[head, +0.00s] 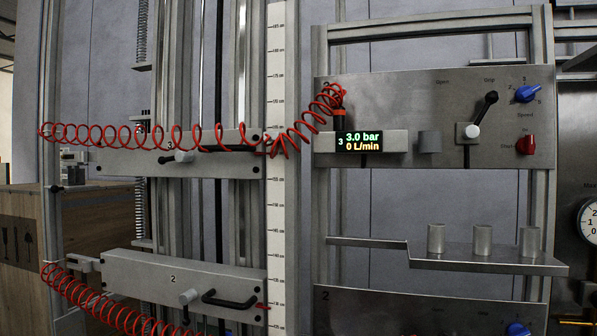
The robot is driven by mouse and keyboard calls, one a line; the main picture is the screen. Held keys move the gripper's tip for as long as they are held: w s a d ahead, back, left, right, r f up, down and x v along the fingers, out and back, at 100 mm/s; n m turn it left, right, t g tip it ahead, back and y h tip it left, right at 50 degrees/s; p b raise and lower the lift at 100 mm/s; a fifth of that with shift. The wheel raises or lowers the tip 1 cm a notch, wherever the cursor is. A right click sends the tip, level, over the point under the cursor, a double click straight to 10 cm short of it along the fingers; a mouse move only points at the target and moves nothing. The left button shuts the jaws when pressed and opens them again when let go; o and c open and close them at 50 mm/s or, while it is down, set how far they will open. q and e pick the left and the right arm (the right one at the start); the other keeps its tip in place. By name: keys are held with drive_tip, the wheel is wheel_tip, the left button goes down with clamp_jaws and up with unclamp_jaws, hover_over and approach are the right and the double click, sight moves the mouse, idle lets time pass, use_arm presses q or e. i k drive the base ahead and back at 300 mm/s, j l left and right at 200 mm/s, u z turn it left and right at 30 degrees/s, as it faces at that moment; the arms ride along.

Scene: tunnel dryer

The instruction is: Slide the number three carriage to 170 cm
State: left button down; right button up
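The number three carriage (110,160) is a grey metal block across the vertical rails at upper left, marked "3". A light knob (183,156) sits on its front, with a black handle (228,149) to the right. A coiled red hose (190,138) crosses its upper part and rises to the panel at right. The white vertical scale (276,185) stands just right of the carriage. Its cm numbers are small, and the hose covers part of it at carriage height, so I cannot read the carriage's height exactly. Neither gripper is in view.
Carriage two (150,272) sits lower on the same rails, with its own red hose (100,300). The right panel (440,110) has a display (358,142) reading 3.0 bar and 0 L/min, a black lever (487,105) and knobs. Metal cylinders stand on a shelf (470,262).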

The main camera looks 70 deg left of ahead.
sight(245, 162)
drive_tip(key=u, duration=2.95)
